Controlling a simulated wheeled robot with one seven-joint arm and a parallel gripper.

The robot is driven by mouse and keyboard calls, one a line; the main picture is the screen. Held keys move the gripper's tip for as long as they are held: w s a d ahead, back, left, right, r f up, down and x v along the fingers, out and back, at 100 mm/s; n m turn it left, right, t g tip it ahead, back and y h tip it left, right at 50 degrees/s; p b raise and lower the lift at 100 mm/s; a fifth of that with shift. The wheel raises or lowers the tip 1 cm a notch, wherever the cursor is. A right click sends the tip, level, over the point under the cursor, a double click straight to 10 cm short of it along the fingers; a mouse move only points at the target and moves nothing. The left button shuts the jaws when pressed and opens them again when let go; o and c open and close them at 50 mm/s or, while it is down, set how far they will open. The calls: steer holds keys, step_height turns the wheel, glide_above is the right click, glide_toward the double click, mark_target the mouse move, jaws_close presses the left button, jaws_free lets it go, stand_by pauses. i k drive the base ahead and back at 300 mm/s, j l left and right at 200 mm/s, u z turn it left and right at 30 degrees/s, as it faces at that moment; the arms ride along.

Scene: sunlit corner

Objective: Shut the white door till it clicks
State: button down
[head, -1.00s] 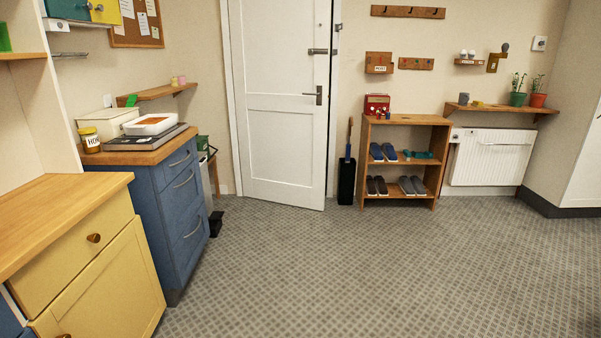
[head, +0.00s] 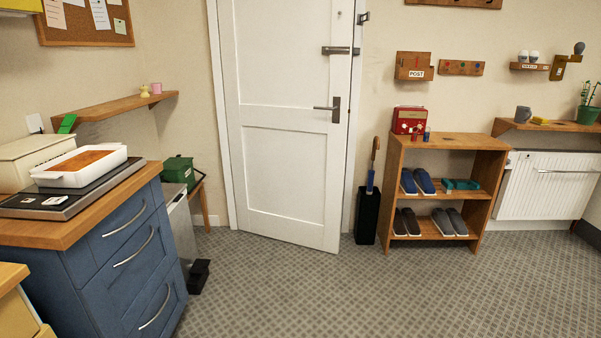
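The white door (head: 284,130) stands slightly ajar in the far wall. Its lower right edge juts out over the floor towards me, and a narrow gap shows between that edge and the frame (head: 354,130) on the right. A dark lever handle (head: 330,108) sits near its right edge, with a metal latch or bolt (head: 338,50) above it. My gripper is in neither head picture.
A blue drawer cabinet (head: 125,255) with a wooden top stands on the left. A shoe rack (head: 481,215) and a dark umbrella stand (head: 367,215) stand right of the door. The carpet (head: 300,295) before the door is clear.

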mark_target(288, 155)
steer(key=i+z, duration=0.1)
steer(key=i, duration=1.8)
steer(key=i+u, duration=0.25)
steer(key=i, duration=0.25)
steer(key=i+u, duration=0.25)
steer(key=i, duration=0.3)
steer(key=i+l+u, duration=0.25)
steer(key=i, duration=0.25)
steer(key=i+l+u, duration=0.25)
steer(key=i, duration=0.25)
